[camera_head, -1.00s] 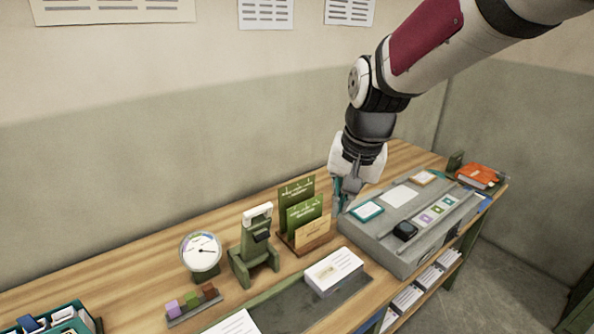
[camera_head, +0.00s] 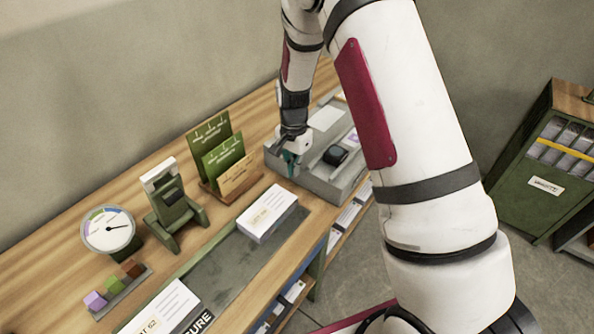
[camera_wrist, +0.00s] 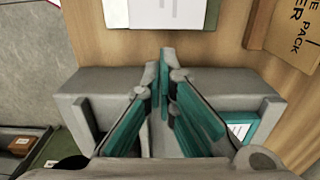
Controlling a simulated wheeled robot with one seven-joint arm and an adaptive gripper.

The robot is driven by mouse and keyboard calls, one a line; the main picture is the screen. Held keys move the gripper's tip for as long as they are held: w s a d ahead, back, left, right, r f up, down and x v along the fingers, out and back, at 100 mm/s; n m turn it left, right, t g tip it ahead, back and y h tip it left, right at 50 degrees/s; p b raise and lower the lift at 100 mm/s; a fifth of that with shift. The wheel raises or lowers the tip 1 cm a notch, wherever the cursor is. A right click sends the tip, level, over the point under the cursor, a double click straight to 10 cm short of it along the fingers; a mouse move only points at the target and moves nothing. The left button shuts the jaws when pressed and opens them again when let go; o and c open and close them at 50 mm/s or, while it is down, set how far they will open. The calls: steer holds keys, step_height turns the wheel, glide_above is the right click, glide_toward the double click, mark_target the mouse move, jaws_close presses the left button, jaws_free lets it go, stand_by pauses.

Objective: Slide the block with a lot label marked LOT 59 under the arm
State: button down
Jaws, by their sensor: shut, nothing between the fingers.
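A white block (camera_head: 268,212) with a printed label lies at the right end of a dark strip on the bench; its lot number is too blurred to read. A second white block (camera_head: 162,308) lies at the strip's near left, with a lot label that looks like 52. A green stand (camera_head: 172,204) with a white-topped arm stands behind the strip, with no block under the arm. My gripper (camera_head: 290,160) is shut and empty, above the grey raised unit, beyond the first block. In the wrist view the teal fingers (camera_wrist: 163,85) meet, and a white block (camera_wrist: 165,14) lies ahead.
A card rack (camera_head: 222,158) stands close to the first block's far side. A dial gauge (camera_head: 108,230) and coloured cubes (camera_head: 113,290) are at left. The grey unit (camera_head: 318,178) lies below my gripper. The dark strip (camera_head: 215,270) is clear between the blocks.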

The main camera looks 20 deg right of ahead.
mark_target(251, 228)
step_height(251, 228, down, 8)
steer(key=shift+f+p, duration=0.15)
steer(key=shift+p, duration=0.25)
steer(key=s+a+p, duration=0.1)
steer(key=s+a, duration=0.2)
steer(key=a, duration=0.2)
steer(key=s+a+p, duration=0.1)
steer(key=s+a, duration=0.3)
steer(key=a, duration=0.1)
steer(key=s+a+p, duration=0.1)
steer(key=s+a, duration=0.2)
steer(key=a, duration=0.2)
steer(key=shift+s+a, duration=0.2)
